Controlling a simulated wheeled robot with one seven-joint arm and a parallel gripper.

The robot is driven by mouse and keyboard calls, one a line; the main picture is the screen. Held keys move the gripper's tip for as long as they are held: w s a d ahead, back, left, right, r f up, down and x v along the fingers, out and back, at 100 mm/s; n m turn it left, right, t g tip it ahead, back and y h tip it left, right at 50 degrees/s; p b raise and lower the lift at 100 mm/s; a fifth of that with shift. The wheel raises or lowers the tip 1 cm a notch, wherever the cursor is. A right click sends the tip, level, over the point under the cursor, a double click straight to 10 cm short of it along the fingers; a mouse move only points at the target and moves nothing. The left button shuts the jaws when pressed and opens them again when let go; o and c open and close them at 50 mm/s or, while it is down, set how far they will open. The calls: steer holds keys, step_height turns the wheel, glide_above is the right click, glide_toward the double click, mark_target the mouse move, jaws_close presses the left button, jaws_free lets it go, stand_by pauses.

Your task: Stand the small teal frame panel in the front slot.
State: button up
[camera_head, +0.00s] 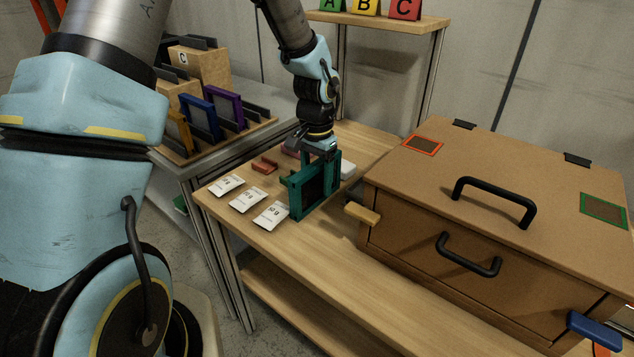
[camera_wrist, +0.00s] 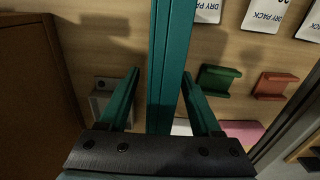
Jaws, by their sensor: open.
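The small teal frame panel (camera_head: 295,199) stands upright on the wooden table, with a dark inside. My gripper (camera_head: 319,153) is right above it, pointing down. In the wrist view, the panel (camera_wrist: 168,65) runs edge-on between the two fingers of my gripper (camera_wrist: 160,75). The jaws are open around it: a gap shows on the left side, and the right finger is very close to the panel; whether it touches, I cannot tell. A slotted rack (camera_head: 257,133) on the grey bench at left holds yellow (camera_head: 178,133), blue (camera_head: 201,117) and purple (camera_head: 225,106) frames. I cannot tell which slot is the front one.
White dry packs (camera_head: 248,199) lie left of the panel. Small red (camera_wrist: 275,86) and green (camera_wrist: 216,80) pieces lie close by. A large brown box (camera_head: 400,235) with black handles stands at right. The table front, between packs and box, is clear.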

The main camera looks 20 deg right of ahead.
jaws_close()
stand_by(0.5)
